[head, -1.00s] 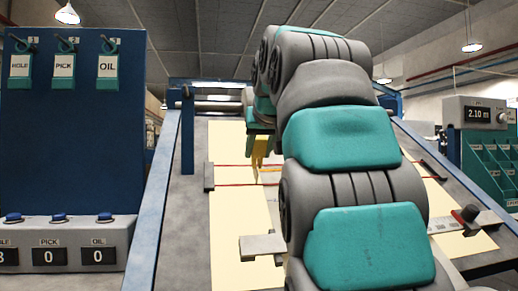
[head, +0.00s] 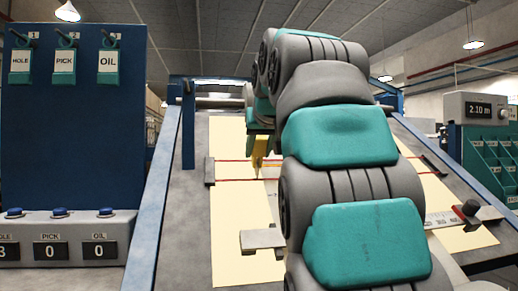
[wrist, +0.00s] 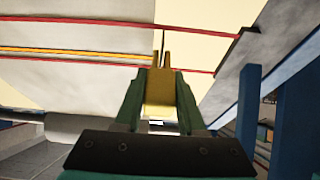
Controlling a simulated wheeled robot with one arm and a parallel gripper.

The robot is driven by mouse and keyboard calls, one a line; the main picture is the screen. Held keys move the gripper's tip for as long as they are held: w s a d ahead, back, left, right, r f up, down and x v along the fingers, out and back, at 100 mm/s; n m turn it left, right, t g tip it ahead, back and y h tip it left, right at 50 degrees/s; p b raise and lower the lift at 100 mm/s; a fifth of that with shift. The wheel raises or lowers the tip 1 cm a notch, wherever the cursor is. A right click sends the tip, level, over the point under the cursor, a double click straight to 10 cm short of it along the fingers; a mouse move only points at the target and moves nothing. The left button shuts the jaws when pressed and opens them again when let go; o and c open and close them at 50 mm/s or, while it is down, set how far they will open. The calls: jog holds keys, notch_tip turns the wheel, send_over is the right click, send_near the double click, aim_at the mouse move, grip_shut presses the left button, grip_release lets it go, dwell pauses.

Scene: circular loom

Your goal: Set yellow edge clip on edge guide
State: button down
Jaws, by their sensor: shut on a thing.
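My gripper (head: 260,135) is shut on the yellow edge clip (head: 259,152) above the sloping cream cloth. In the wrist view my gripper (wrist: 160,78) shows its two green fingers on either side of the clip (wrist: 159,92), whose two thin prongs point away from it. The prongs overlap the cloth near a yellow strip (wrist: 60,53) running between two red lines. I cannot tell whether the clip touches anything. A grey bracket (head: 262,240) sits on the cloth's lower part; I cannot tell if it is the edge guide. My arm hides the middle of the cloth.
The cream cloth (head: 237,210) lies on a grey sloping bed with a blue side rail (head: 153,195). A blue panel (head: 75,140) with hanging tags is at left, and a ruler with a dark knob (head: 470,208) at right.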

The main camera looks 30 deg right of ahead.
aim_at(261, 146)
jog(key=shift+w+d+f, duration=0.1)
jog(key=shift+w+f, duration=0.25)
jog(key=shift+f, duration=0.15)
jog(key=shift+c, duration=2.1)
grip_release()
jog(key=shift+v, duration=3.85)
